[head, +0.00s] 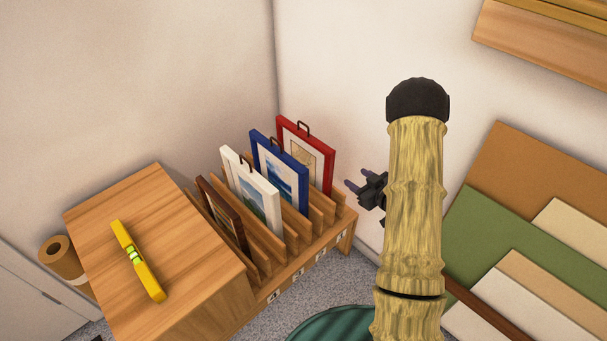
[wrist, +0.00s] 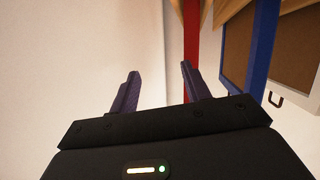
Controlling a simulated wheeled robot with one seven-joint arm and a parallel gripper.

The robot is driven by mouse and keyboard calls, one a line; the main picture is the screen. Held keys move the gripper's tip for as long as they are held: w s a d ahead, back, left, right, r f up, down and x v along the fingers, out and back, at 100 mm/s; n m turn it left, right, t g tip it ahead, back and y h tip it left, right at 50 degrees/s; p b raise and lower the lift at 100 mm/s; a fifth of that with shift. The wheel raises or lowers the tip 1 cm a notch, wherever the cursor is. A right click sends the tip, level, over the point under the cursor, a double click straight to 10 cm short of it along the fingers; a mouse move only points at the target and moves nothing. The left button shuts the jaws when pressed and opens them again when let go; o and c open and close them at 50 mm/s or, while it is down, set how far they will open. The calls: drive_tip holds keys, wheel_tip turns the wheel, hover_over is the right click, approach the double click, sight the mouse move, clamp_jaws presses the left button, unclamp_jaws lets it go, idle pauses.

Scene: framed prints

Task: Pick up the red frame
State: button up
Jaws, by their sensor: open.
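The red frame (head: 328,168) stands upright in the slotted wooden rack, the farthest back of the row, with a dark hanger loop on its top edge. My gripper (head: 358,185) is open and empty, to the right of the red frame and apart from it in the head view. In the wrist view, my gripper's two fingers (wrist: 158,85) are spread with nothing between them. The red frame's edge (wrist: 191,45) shows just beyond the right finger; I cannot tell the exact gap.
A blue frame (head: 258,148), a white frame (head: 231,172) and a brown frame (head: 212,204) stand in the rack (head: 306,247). A wooden cabinet (head: 180,235) bearing a yellow level (head: 147,277) is at left. Panels (head: 510,205) lean at right. Walls close in behind the rack.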

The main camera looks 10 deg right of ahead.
sight(330, 185)
drive_tip(key=s+f+t+y+b, duration=0.1)
drive_tip(key=s+f+y+b, duration=0.1)
drive_tip(key=s+f+y, duration=0.3)
drive_tip(key=shift+s+d+f+n+t+b, duration=0.15)
drive_tip(key=shift+s+f+n+t+b, duration=0.2)
drive_tip(key=shift+f, duration=0.6)
drive_tip(key=b+x, duration=0.4)
drive_tip(key=x, duration=0.7)
drive_tip(key=shift+w+a+f+b, duration=0.1)
drive_tip(key=shift+w+a+b, duration=0.05)
drive_tip(key=shift+a+b, duration=0.2)
drive_tip(key=shift+w+a, duration=0.1)
drive_tip(key=shift+w, duration=0.2)
